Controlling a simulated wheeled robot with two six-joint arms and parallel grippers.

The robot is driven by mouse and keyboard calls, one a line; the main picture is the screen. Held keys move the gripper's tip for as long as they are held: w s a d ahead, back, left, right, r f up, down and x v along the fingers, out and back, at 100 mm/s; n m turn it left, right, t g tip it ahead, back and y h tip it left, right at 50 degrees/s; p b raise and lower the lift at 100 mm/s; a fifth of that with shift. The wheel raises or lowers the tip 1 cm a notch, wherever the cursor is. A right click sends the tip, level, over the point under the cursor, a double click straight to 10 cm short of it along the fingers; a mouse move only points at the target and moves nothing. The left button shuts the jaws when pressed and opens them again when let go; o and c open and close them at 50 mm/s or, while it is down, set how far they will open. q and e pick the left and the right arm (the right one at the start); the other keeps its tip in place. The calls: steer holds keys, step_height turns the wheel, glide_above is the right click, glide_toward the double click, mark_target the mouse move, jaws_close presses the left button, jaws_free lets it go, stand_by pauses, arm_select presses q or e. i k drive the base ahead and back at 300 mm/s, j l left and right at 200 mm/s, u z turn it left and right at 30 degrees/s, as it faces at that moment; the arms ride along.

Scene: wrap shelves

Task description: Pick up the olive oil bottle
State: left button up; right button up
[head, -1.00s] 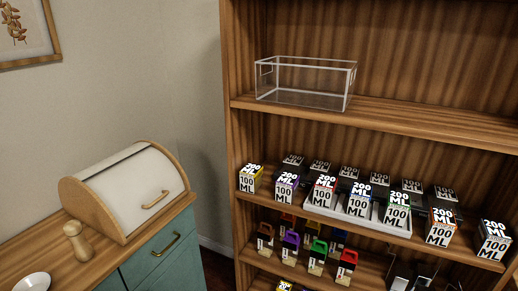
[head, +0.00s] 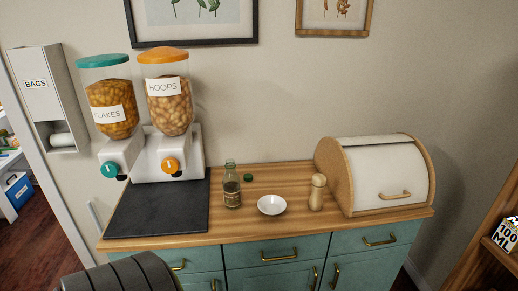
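A small dark glass bottle (head: 232,188) with a label and a greenish neck stands upright on the wooden counter, left of the white bowl. I take it to be the olive oil bottle; its label is too small to read. A small green cap (head: 248,177) lies on the counter just behind and to the right of it. Neither of my grippers shows in the head view.
On the counter (head: 270,232) stand a white bowl (head: 272,205), a wooden mill (head: 317,192), a bread box (head: 385,170) and a cereal dispenser (head: 168,155) behind a dark mat (head: 150,212). A dark ribbed object (head: 120,275) is at the bottom left. A shelf edge shows at right.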

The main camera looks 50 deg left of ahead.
mark_target(231, 180)
steer(key=j+u, duration=0.1)
steer(key=u, duration=1.4)
steer(key=i+l, duration=0.15)
steer(key=l, duration=0.15)
steer(key=i+l, duration=0.1)
steer(key=l, duration=0.2)
